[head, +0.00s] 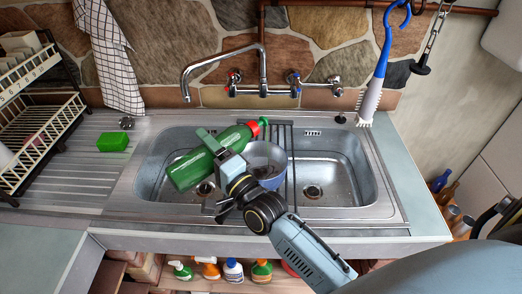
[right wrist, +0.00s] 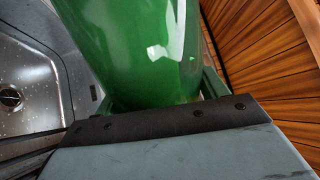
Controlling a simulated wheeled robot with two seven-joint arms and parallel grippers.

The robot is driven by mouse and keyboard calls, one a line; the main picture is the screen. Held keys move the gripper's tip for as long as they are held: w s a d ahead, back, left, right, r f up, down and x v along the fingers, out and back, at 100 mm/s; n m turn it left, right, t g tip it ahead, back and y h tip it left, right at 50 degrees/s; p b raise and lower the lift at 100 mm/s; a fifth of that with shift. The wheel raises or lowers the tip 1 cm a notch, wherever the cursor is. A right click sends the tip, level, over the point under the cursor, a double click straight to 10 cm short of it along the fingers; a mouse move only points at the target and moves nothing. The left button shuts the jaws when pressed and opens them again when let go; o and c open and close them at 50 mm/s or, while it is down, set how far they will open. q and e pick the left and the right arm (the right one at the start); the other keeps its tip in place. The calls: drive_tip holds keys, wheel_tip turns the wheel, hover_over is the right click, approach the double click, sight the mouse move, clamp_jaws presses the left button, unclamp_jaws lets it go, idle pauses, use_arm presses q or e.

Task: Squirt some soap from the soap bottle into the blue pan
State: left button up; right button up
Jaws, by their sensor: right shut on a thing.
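The green soap bottle (head: 188,170) is held tilted over the sink, with its base to the lower left and its red cap to the upper right. The cap appears above the far edge of the blue pan (head: 268,182) in the picture; I cannot tell its height. My right gripper (head: 218,150) is shut around the bottle's upper body. The bottle also fills the middle of the right wrist view (right wrist: 140,45). The pan sits around the middle of the sink, partly hidden by my right gripper and arm. My left gripper is not in view.
The double sink (head: 345,170) has a dark rack (head: 290,160) beside the pan. A tap (head: 262,65) arches behind it. A green sponge (head: 113,142) lies on the drainboard, with a dish rack (head: 40,120) at far left. Several bottles stand on a shelf below.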

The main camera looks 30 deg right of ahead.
drive_tip(key=shift+a, duration=0.1)
idle(0.5)
drive_tip(key=shift+m, duration=0.3)
idle(0.4)
drive_tip(key=shift+f+m, duration=0.1)
drive_tip(key=shift+m, duration=0.2)
drive_tip(key=shift+d, duration=0.2)
drive_tip(key=shift+a, duration=0.15)
drive_tip(key=shift+f+m+h, duration=0.1)
drive_tip(key=shift+m+h, duration=0.2)
drive_tip(key=shift+h, duration=0.1)
